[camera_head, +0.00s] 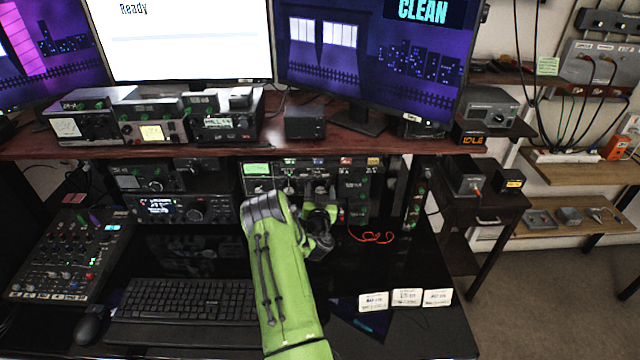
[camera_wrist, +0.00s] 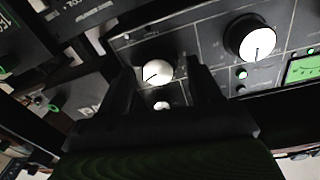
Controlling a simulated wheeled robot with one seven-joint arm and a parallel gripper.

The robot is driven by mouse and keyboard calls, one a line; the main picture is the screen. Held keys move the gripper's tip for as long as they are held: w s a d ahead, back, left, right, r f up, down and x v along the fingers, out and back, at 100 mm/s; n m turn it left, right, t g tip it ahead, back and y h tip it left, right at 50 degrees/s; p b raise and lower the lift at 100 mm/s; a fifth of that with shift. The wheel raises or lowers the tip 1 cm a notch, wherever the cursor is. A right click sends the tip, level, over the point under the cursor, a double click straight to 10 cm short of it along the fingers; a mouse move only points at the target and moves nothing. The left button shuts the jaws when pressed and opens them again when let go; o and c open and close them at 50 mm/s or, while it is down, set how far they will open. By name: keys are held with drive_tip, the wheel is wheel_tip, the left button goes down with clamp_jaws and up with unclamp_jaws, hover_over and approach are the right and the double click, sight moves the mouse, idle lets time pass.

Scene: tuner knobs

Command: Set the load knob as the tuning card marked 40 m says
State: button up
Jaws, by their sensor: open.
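The tuner panel (camera_head: 258,187) is a dark unit under the desk shelf, partly hidden by my arm. In the wrist view it has a white knob (camera_wrist: 157,72) with a dark pointer line towards lower left in the picture. A larger white knob with a black skirt (camera_wrist: 250,40) is to its right, its line pointing down. I cannot read which is the load knob. My gripper (camera_wrist: 163,76) is open, its dark fingers on either side of the first knob; contact is unclear. It also shows at the panel in the head view (camera_head: 320,212). Three white cards (camera_head: 407,297) stand on the desk; their text is too small to read.
A smaller white knob (camera_wrist: 161,105) lies just below the first knob, and a lit green meter (camera_wrist: 303,69) is at right. A keyboard (camera_head: 185,300) and a mixer (camera_head: 70,255) are on the desk.

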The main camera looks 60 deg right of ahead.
drive_tip(key=c, duration=1)
drive_tip(key=shift+f, duration=0.1)
drive_tip(key=shift+c, duration=0.2)
drive_tip(key=shift+b, duration=0.35)
drive_tip(key=n+b, duration=0.1)
drive_tip(key=n, duration=0.1)
drive_tip(key=n+b, duration=0.1)
drive_tip(key=b, duration=0.1)
drive_tip(key=shift+w+f+n, duration=0.1)
drive_tip(key=shift+f+n, duration=0.1)
drive_tip(key=shift+n, duration=0.2)
drive_tip(key=n+b, duration=0.3)
drive_tip(key=n, duration=0.1)
drive_tip(key=shift+n, duration=0.3)
drive_tip(key=n+b, duration=0.1)
drive_tip(key=n, duration=0.3)
drive_tip(key=shift+n+t, duration=0.3)
drive_tip(key=n, duration=0.5)
drive_tip(key=shift+n, duration=0.3)
